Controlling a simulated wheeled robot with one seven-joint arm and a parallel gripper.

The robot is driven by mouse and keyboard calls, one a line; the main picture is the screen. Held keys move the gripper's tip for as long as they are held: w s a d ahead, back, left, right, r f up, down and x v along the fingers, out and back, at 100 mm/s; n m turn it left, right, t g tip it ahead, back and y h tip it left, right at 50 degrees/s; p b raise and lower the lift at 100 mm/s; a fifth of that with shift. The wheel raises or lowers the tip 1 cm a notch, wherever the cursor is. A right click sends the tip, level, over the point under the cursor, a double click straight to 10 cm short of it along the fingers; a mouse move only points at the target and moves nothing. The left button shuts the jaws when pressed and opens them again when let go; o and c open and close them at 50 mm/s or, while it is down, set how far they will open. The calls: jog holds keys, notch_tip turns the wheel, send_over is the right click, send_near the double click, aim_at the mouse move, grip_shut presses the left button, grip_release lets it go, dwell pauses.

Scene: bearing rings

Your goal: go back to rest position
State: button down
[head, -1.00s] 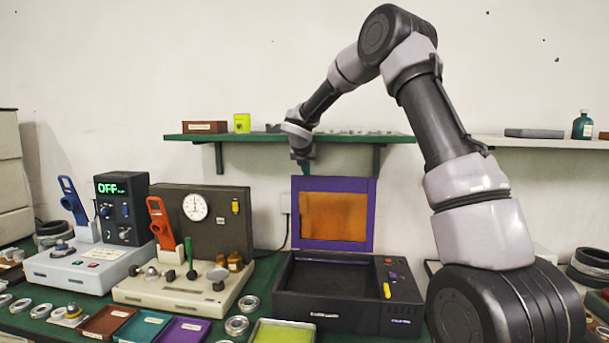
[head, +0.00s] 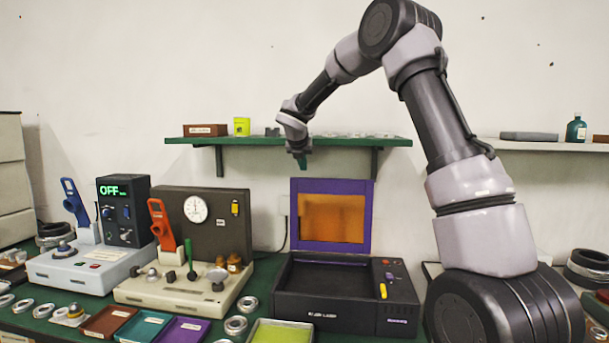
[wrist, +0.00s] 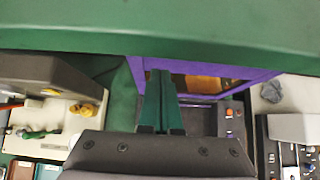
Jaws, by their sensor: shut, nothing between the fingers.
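My gripper (head: 301,162) hangs from the bent arm in front of the green shelf, above and slightly left of the open purple-framed lid of the black laser box. In the wrist view its two green fingers (wrist: 160,103) are together with nothing between them. The fingers point down toward the purple lid frame (wrist: 137,75), and the green shelf edge (wrist: 160,35) crosses the top of that view. My gripper appears apart from the lid in the head view.
The black laser box (head: 345,318) stands below with its orange-window lid (head: 331,217) raised. The cream gauge station (head: 170,295) and the white device reading OFF (head: 80,270) stand left. Trays (head: 106,322) and metal rings (head: 236,325) lie in front. A white shelf (head: 545,145) is right.

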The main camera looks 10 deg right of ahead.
notch_tip(320, 180, up, 6)
jog(key=s, duration=0.1)
jog(key=s+d+r+m+g, duration=0.1)
jog(key=s+d+r+m, duration=0.15)
jog(key=s+m, duration=0.45)
jog(key=s+d+r+m+y, duration=0.1)
jog(key=s+d+m, duration=0.3)
jog(key=s, duration=0.5)
jog(key=s+d+r+m+g, duration=0.1)
jog(key=s+r+m, duration=0.1)
jog(key=s+m, duration=0.5)
jog(key=s+f+m+y, duration=0.2)
jog(key=s+f+m, duration=0.1)
jog(key=s+m, duration=0.6)
jog(key=s+f+m+y, duration=0.1)
jog(key=s+f+m, duration=0.1)
jog(key=s+m, duration=0.7)
jog(key=s, duration=0.5)
jog(key=shift+d+f+m+t+y, duration=0.3)
jog(key=shift+d+f+y, duration=0.05)
jog(key=shift+f+y, duration=0.05)
jog(key=shift+w, duration=0.1)
